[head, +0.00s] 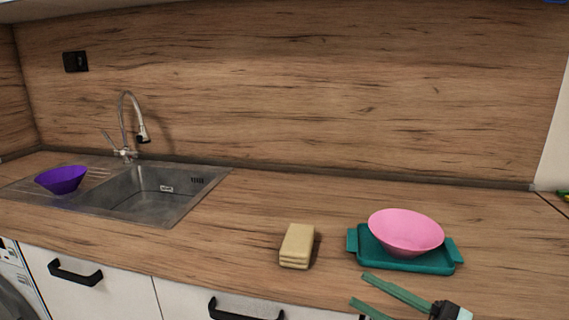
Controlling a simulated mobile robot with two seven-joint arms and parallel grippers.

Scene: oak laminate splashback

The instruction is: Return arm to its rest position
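My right gripper (359,289) shows at the bottom right, at the front of the worktop. Its two green fingers point left and are spread apart with nothing between them. Part of the lower finger is cut off by the picture's edge. The gripper is nearer to me than the teal tray (449,265), which has a pink bowl (406,230) on it. I see a gap between the fingers and the tray in the picture. My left gripper is not in the head view.
A beige block-like stack (297,245) stands left of the tray. A purple bowl (62,179) sits on the drainer of the steel sink (190,190) with its tap (124,125). Worktop between sink and block is clear. Drawer handles (75,272) line the front.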

